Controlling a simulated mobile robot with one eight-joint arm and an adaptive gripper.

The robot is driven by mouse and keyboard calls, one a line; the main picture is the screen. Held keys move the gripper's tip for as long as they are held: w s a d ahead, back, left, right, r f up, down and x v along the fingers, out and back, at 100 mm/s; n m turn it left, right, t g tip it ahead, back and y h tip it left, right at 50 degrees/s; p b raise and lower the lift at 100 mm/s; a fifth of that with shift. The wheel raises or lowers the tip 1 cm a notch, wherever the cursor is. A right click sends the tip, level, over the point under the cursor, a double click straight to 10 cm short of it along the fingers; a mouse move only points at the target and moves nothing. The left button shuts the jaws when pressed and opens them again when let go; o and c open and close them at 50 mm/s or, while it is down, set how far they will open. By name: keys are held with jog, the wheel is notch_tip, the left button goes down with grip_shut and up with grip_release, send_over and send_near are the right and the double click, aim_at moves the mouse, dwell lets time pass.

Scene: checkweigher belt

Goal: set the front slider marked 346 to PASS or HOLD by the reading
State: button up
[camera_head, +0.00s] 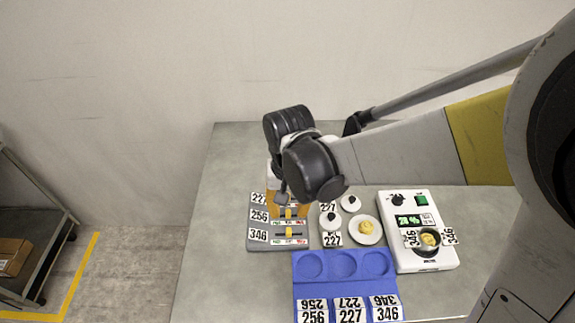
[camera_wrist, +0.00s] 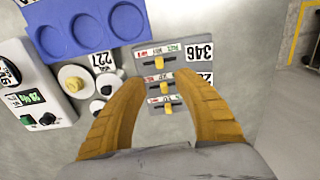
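The grey slider panel (camera_head: 258,246) stands left of centre on the table, with rows labelled 227, 256 and 346. The front slider marked 346 has a yellow knob (camera_head: 289,232), near the middle of its track; it also shows in the wrist view (camera_wrist: 159,63). Its label strip has green and red end words, too small to read surely. My gripper (camera_wrist: 160,82) is open and empty above the panel, its orange fingers spread on either side of the rear rows. The white checkweigher (camera_head: 410,258) has a lit green display (camera_head: 409,220), whose digits look like 20 or 28 percent.
A cup with a yellow item (camera_head: 428,239) sits on the checkweigher between 346 tags. A plate with a yellow item (camera_head: 366,229) and two white dishes with dark knobs stand between panel and checkweigher. A blue tray (camera_head: 300,284) with round wells and number cards lies in front. The table's left side is clear.

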aim_at(289, 229)
notch_tip(289, 229, down, 10)
jog(key=b, duration=0.3)
jog(key=shift+r, duration=0.25)
grip_shut()
